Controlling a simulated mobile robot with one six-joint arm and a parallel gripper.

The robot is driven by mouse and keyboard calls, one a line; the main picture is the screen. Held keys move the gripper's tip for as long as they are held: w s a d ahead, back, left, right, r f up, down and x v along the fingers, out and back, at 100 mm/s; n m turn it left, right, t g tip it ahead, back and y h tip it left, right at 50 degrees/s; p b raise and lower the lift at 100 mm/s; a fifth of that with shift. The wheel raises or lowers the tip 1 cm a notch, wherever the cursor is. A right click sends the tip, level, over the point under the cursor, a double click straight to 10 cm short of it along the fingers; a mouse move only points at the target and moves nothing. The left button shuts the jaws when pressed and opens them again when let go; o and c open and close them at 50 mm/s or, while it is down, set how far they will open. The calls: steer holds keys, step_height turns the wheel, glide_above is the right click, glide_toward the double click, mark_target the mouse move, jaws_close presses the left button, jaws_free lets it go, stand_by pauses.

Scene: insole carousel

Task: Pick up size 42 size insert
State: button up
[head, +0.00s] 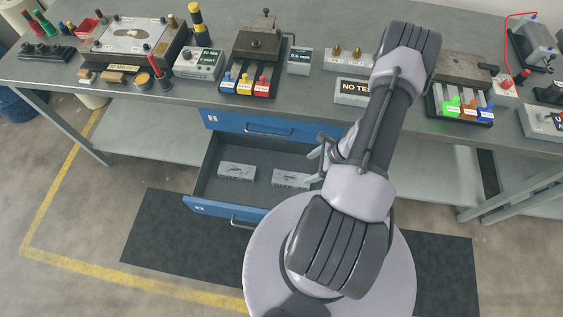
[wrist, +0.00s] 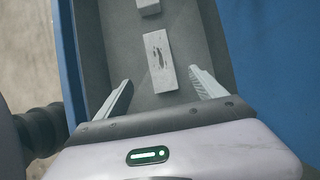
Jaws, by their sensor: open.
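Two grey blocks with dark markings lie flat in an open blue-fronted drawer (head: 203,207) under the bench. One is the left block (head: 237,170), the other the right block (head: 290,179). I cannot read a size on either, so I cannot tell which is the size 42 insert. In the wrist view one block (wrist: 159,60) lies ahead of my gripper, centred between the fingers, and a second block (wrist: 148,6) is cut by the top edge. My gripper (wrist: 162,92) is open and empty, above the drawer floor. In the head view my arm partly hides it.
A shut blue drawer (head: 235,122) is above the open one. The bench top (head: 325,112) carries fixtures, gauges and coloured tabs. A grey shelf (head: 150,146) runs below it.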

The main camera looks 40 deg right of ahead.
steer(key=b, duration=0.3)
glide_toward(292, 178)
steer(key=x, duration=0.5)
steer(key=shift+s+a, duration=0.15)
steer(key=b+x, duration=0.2)
steer(key=x, duration=0.4)
steer(key=shift+d, duration=0.2)
steer(key=shift+r, duration=0.2)
jaws_close()
